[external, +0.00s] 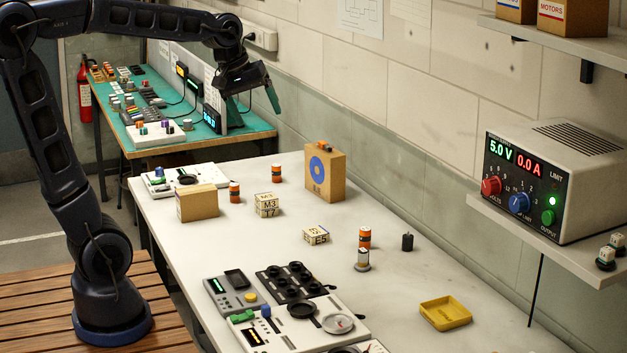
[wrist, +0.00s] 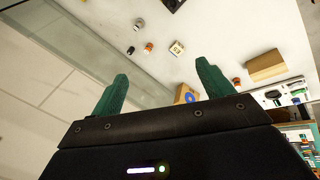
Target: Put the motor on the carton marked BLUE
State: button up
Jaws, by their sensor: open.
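A small silver cylinder with a dark base, which looks like the motor (external: 362,261), stands on the bench; it seems to show in the wrist view (wrist: 139,23) too. The carton with a blue ring (external: 328,187) stands upright near the wall, and its edge shows in the wrist view (wrist: 180,96) beyond the fingers. Small orange and grey things (external: 322,145) lie on its top; I cannot tell what they are. My gripper (external: 251,103) is open and empty, raised above the far end of the bench, left of the carton. Its green fingers are spread in the wrist view (wrist: 162,74).
A plain carton (external: 197,205), several orange cylinders (external: 235,192), lettered blocks (external: 267,205) and a black cylinder (external: 407,242) stand on the bench. Control panels (external: 300,312) fill the front; a yellow tray (external: 445,313) lies right. The power supply (external: 560,185) sits on a wall shelf.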

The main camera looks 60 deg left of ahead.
jog(key=s+d+f+m, duration=0.3)
jog(key=s+m, duration=0.2)
jog(key=s, duration=0.3)
jog(key=s+d+f+m, duration=0.4)
jog(key=s+m, duration=0.2)
jog(key=s, duration=0.3)
jog(key=shift+y, duration=0.3)
